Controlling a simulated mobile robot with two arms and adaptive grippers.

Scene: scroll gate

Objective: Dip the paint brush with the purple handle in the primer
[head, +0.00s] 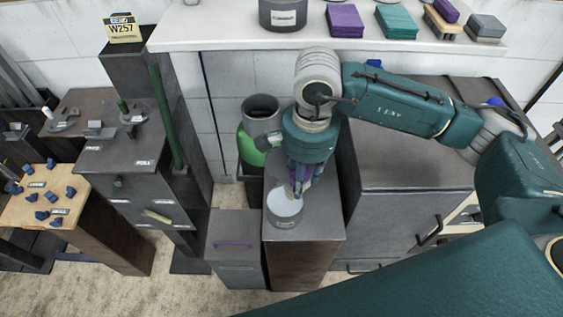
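A round grey can (285,222) with white liquid at its top stands on a dark-topped cabinet in the middle. Its label is too small to read. My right gripper (300,180) points down just above and behind the can. It appears shut on a slim purple-handled paint brush (298,172), mostly hidden between the fingers. The brush's lower end is over the can's rear rim; I cannot tell whether it touches the liquid. My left gripper is not in view.
A green cylinder (250,150) stands behind. A white shelf (230,30) holds a dark can (283,14) and coloured blocks. Stepped dark cabinets (130,165) stand at left.

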